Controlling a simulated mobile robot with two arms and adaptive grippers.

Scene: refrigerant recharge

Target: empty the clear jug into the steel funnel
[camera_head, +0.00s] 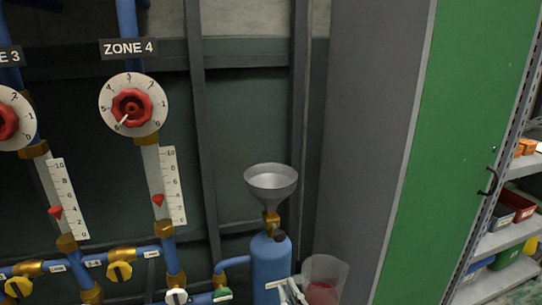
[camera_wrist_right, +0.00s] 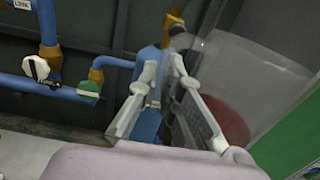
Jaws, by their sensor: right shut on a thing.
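The steel funnel (camera_head: 271,180) stands upright with its wide mouth up, on a brass fitting atop a blue cylinder (camera_head: 271,264). The clear jug (camera_head: 331,270) is at the bottom edge, right of and lower than the funnel, and looks roughly upright. Red liquid (camera_head: 321,293) shows inside it. My right gripper (camera_head: 287,291) is at the jug's left side, shut on the jug; the exact grip spot is hard to see. In the right wrist view the jug (camera_wrist_right: 250,70) fills the right side, beside the gripper's fingers (camera_wrist_right: 165,78). My left gripper is not in view.
Blue pipes with brass fittings and valves (camera_head: 119,271) run along the left. The Zone 4 dial (camera_head: 132,104) is above them. A grey panel (camera_head: 360,120) and green door (camera_head: 450,140) stand at right, with shelves of bins (camera_head: 512,205) beyond. Space above the funnel is clear.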

